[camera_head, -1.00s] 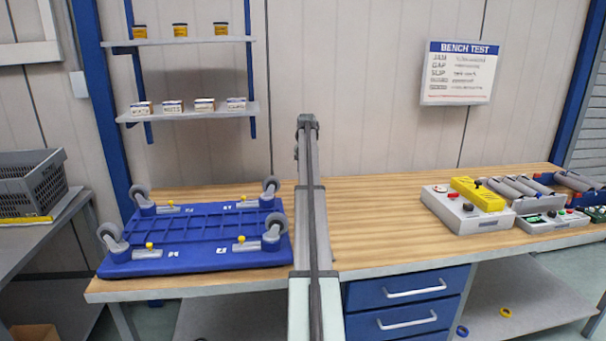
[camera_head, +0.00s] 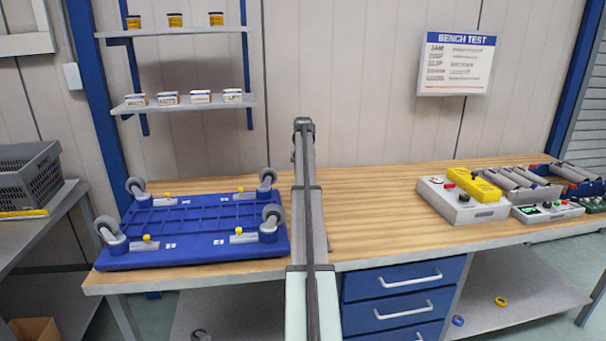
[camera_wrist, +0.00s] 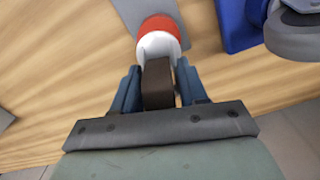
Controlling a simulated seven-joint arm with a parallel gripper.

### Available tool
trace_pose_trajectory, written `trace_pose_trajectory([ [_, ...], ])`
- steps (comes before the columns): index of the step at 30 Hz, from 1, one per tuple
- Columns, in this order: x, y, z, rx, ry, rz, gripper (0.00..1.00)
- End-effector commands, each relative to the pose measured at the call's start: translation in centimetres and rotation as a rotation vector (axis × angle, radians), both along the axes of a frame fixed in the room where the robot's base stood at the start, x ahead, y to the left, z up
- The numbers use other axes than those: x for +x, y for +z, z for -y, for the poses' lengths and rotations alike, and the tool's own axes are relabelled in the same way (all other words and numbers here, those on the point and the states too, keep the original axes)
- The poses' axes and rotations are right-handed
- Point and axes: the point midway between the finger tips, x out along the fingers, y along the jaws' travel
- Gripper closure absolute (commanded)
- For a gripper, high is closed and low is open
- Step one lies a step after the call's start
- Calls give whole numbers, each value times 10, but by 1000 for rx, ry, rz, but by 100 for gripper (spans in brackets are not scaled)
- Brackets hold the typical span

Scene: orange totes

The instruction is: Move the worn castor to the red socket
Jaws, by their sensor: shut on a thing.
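In the wrist view my gripper (camera_wrist: 158,68) has its two blue fingers closed on a dark brown, block-like part, which I take to be the worn castor (camera_wrist: 158,86). A white round part shows just beyond it, and I cannot tell whether it belongs to the castor. Past that is a red round part, apparently the red socket (camera_wrist: 158,26), on a grey plate (camera_wrist: 130,10). The brown part lines up with the red one in this view; whether they touch is unclear. In the head view my arm hides this spot, and my fingers do not show.
A blue dolly (camera_head: 190,222) with grey castors at its corners lies left of my arm; its edge (camera_wrist: 235,25) shows in the wrist view. A grey box with a yellow part (camera_head: 460,208) stands at right. The bench (camera_head: 370,205) between my arm and that box is clear.

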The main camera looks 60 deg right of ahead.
Motion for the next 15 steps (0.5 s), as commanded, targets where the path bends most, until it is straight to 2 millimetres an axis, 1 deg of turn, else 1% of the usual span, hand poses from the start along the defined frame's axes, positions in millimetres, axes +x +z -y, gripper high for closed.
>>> trace_pose_trajectory([
  [5, 0, 0, 0, -1, 0, 0, 100],
  [15, 0, -7, 0, -1, 0, 0, 100],
])
